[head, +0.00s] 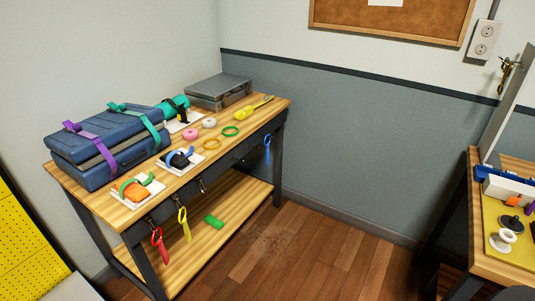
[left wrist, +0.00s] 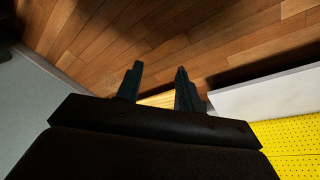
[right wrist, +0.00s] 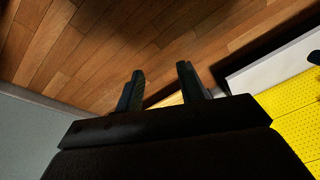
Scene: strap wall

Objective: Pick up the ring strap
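Two flat loops lie on the wooden top of the workbench (head: 200,168) in the head view: a yellow-orange ring (head: 211,144) and a green ring (head: 230,131). I cannot tell which of them, if either, is the ring strap. Red (head: 158,246), yellow (head: 184,223) and blue (head: 267,148) straps hang at the bench front. My left gripper (left wrist: 159,75) is open and empty over the floor in the left wrist view. My right gripper (right wrist: 160,75) is open and empty in the right wrist view. Neither gripper shows in the head view, and both are away from the bench top.
A blue case (head: 108,148) with purple and green straps fills the bench's left. A grey case (head: 218,91) stands at its back. Pink (head: 190,134) and white (head: 209,123) rolls lie near the rings. A second bench (head: 500,262) is at right. The floor (head: 300,250) between is clear.

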